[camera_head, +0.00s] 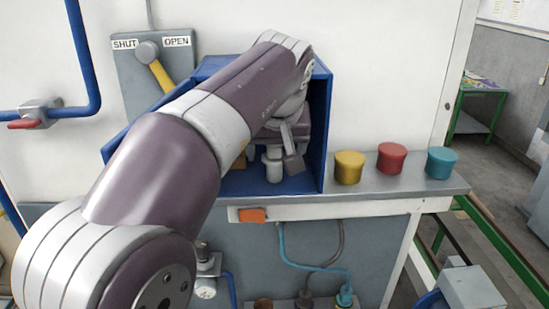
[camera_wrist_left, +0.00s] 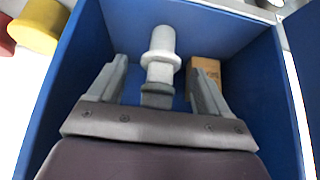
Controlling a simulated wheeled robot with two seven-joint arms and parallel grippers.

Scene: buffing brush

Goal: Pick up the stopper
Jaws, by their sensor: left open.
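A pale grey, flanged piece (camera_wrist_left: 161,47), which looks like the stopper, is inside the blue open-fronted box (camera_head: 318,130). In the head view the same pale piece (camera_head: 273,167) shows low in the box, partly hidden by my gripper. My left gripper (camera_head: 274,160) reaches into the box and is open. In the left wrist view its two fingers (camera_wrist_left: 160,78) stand on either side of the pale piece, with a gap visible on each side. The piece's near end has a darker grey part. My right gripper is in neither view.
A small brown box (camera_wrist_left: 206,70) sits in the blue box, beside the right finger in the wrist view. Yellow (camera_head: 349,167), red (camera_head: 391,157) and teal (camera_head: 441,162) round caps stand on the grey ledge to the right. The box walls closely surround my gripper.

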